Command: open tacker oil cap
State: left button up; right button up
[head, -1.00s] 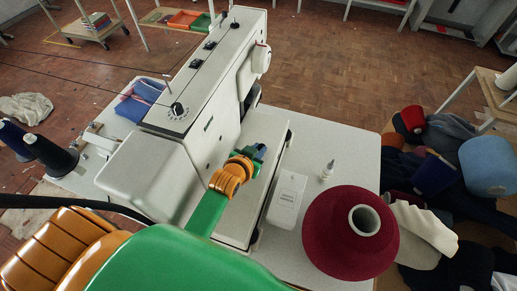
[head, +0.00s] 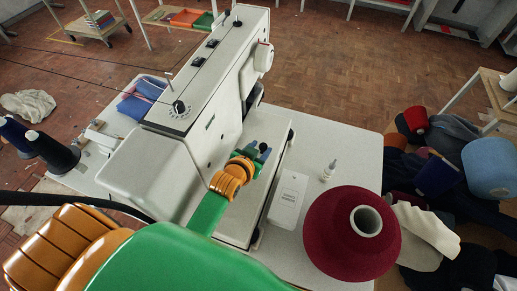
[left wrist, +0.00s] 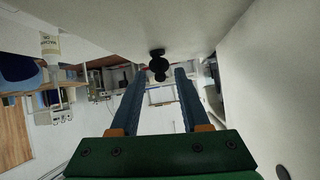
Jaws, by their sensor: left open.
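The white tacker machine (head: 190,120) stands on a pale table. In the left wrist view a small black knob (left wrist: 158,65), which looks like the oil cap, sits against a white surface. It lies between and just beyond the tips of my left gripper (left wrist: 159,74). The two blue fingers are apart, with no visible contact on the knob. In the head view my left gripper (head: 257,152) is over the machine's lower bed, at the near side of its body. The knob is hard to make out there. My right gripper is not in view.
Dark thread cones (head: 50,152) stand at the left.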

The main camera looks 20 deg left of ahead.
pick_arm(q)
jog(key=v, duration=0.7)
jog(key=shift+w, duration=0.35)
jog(key=w+g, duration=0.1)
jog(key=w+n+g+p, duration=0.1)
jog(key=w, duration=0.1)
jog(key=shift+a+r+g+y, duration=0.15)
jog(key=shift+a+g+y, duration=0.15)
jog(key=shift+a+g, duration=0.1)
jog(key=w+f+g, duration=0.1)
jog(key=g, duration=0.1)
jog(key=w+d+f+n+g, duration=0.1)
jog(key=w+g, duration=0.1)
jog(key=shift+w+f+p, duration=0.15)
jog(key=shift+f+p, duration=0.1)
jog(key=shift+p, duration=0.15)
jog(key=shift+w+f, duration=0.2)
jog(key=shift+f, duration=0.1)
jog(key=shift+s, duration=0.1)
grip_shut()
